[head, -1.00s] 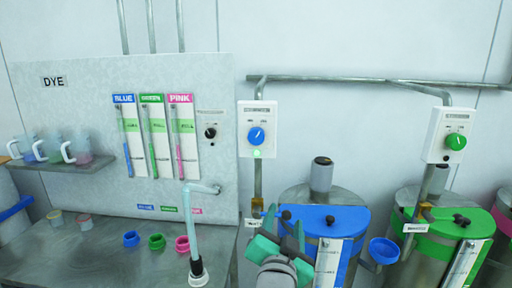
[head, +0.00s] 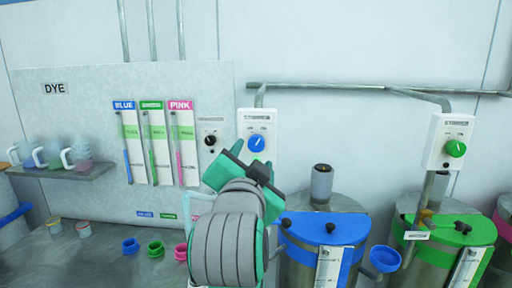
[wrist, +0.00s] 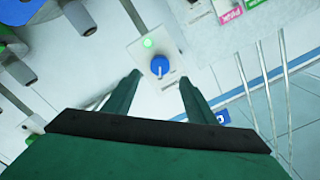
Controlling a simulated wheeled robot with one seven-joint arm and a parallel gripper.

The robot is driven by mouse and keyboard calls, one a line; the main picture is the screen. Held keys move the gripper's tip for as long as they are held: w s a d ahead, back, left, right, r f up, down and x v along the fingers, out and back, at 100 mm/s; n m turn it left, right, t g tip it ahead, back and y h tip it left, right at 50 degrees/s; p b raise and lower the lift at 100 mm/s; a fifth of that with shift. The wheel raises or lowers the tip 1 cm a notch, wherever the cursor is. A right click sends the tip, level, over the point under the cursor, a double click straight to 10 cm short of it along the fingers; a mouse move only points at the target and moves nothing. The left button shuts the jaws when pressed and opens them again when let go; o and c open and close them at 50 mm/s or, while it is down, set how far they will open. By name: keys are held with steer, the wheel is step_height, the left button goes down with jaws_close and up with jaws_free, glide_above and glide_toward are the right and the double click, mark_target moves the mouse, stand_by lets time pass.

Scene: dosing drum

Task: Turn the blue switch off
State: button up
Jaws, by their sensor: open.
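The blue switch (head: 257,143) is a round blue knob on a white wall plate (head: 244,127), above the blue drum. In the wrist view the blue knob (wrist: 160,66) lies between my fingertips in the picture, and a green lamp (wrist: 148,43) on its plate is lit. My gripper (head: 251,168) is open and empty, just below and in front of the plate. Its two fingers (wrist: 160,82) point toward the knob, seemingly short of touching it. In the head view my gripper covers the plate's lower edge.
The blue drum (head: 325,229) stands below right of the switch, with a green drum (head: 458,231) farther right, under a green switch (head: 456,148). A small black knob (head: 210,140) is on the dye panel at left. A pipe (head: 340,87) runs along the wall above.

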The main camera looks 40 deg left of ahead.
mark_target(256, 145)
steer(key=x, duration=0.8)
steer(key=shift+d, duration=0.1)
steer(key=c, duration=1)
